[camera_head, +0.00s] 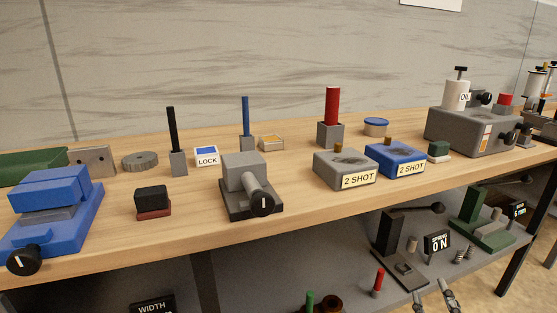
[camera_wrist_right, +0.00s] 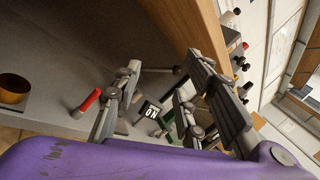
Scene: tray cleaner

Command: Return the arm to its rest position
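My right gripper (camera_head: 434,288) shows at the bottom edge of the head view, to the right of centre. Its two fingertips point upward and stand apart, with nothing visible between them. It is in front of the lower shelf, below the wooden bench top. In the right wrist view the gripper (camera_wrist_right: 162,72) has its fingers spread and empty, seen past a purple housing. Most of the right arm is out of the head view. My left gripper is in neither view.
The wooden bench top (camera_head: 300,205) carries a blue vise (camera_head: 62,205), a grey clamp (camera_head: 245,180), 2 SHOT boxes and an OIL unit.

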